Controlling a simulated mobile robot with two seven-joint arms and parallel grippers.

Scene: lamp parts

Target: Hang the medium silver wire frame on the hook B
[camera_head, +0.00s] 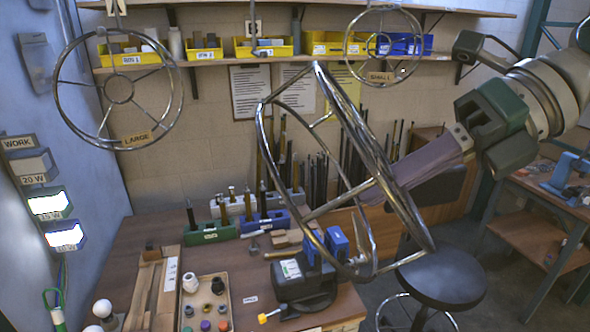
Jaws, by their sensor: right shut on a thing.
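The medium silver wire frame (352,130) is in the air at the centre, tilted, its rings and spokes seen at a slant. My right gripper (385,187) comes in from the right and is shut on it, around a bar near its middle. The exact contact is partly hidden by the rings. A hook (256,46) hangs from the upper shelf at the top centre with a small tag above it, too small to read. This middle hook is empty; the frame is below and to its right, apart from it. My left gripper is not in view.
A large frame (57,88) tagged LARGE hangs at left; a small frame (347,50) tagged SMALL hangs at upper right. Yellow bins (129,59) line the lower shelf. A bench (110,262) holds a vise (303,280) and a parts tray (207,279). A stool (440,284) stands at right.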

